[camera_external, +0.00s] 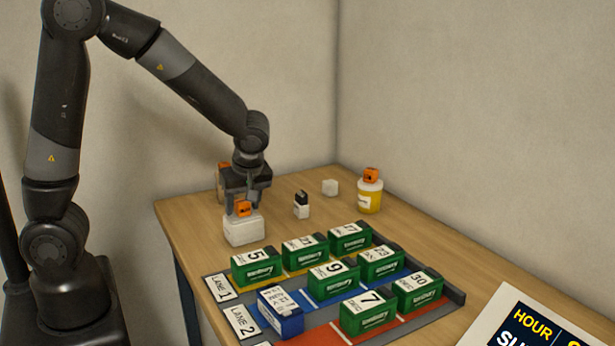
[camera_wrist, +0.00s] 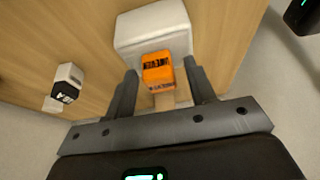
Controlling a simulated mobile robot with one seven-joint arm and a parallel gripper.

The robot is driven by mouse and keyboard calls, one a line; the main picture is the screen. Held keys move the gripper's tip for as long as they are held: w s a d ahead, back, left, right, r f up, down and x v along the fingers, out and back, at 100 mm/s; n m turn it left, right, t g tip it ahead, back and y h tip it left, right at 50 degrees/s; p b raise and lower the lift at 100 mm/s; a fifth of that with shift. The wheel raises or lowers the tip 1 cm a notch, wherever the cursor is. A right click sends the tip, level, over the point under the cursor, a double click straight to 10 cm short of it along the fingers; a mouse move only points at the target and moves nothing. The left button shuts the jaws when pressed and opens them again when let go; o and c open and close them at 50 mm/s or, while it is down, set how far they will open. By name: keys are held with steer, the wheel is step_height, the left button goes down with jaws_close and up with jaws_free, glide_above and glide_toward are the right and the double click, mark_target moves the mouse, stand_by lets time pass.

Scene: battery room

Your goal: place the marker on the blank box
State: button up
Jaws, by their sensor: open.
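An orange marker block (camera_external: 243,208) with dark print appears to rest on the top of a plain white box (camera_external: 243,230) at the table's back left. In the wrist view the marker (camera_wrist: 158,71) is between the two fingers, in front of the white box's larger face (camera_wrist: 152,28). My gripper (camera_external: 245,205) points down over the box, its fingers spread on either side of the marker. Gaps show between the marker and the fingers in the wrist view (camera_wrist: 162,90). The marker's contact with the box is partly hidden.
Another orange item (camera_external: 222,170) is partly hidden behind my gripper. A black-and-white block (camera_external: 302,206), a white cube (camera_external: 330,187) and a yellow jar (camera_external: 369,198) with an orange block on top stand to the right. Several green batteries (camera_external: 257,268) and a blue one (camera_external: 281,314) fill the lane mat in front.

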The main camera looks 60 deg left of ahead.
steer(key=v, duration=1.1)
steer(key=s+r+m+t+h, duration=0.2)
steer(key=s+r+m, duration=0.1)
steer(key=s+m, duration=0.5)
steer(key=s+r+m+t+h, duration=0.2)
steer(key=s+r+m+t, duration=0.1)
steer(key=s+m, duration=0.6)
steer(key=shift+s+m+t+h, duration=0.15)
steer(key=shift+m+t+h, duration=0.15)
steer(key=shift+m, duration=0.2)
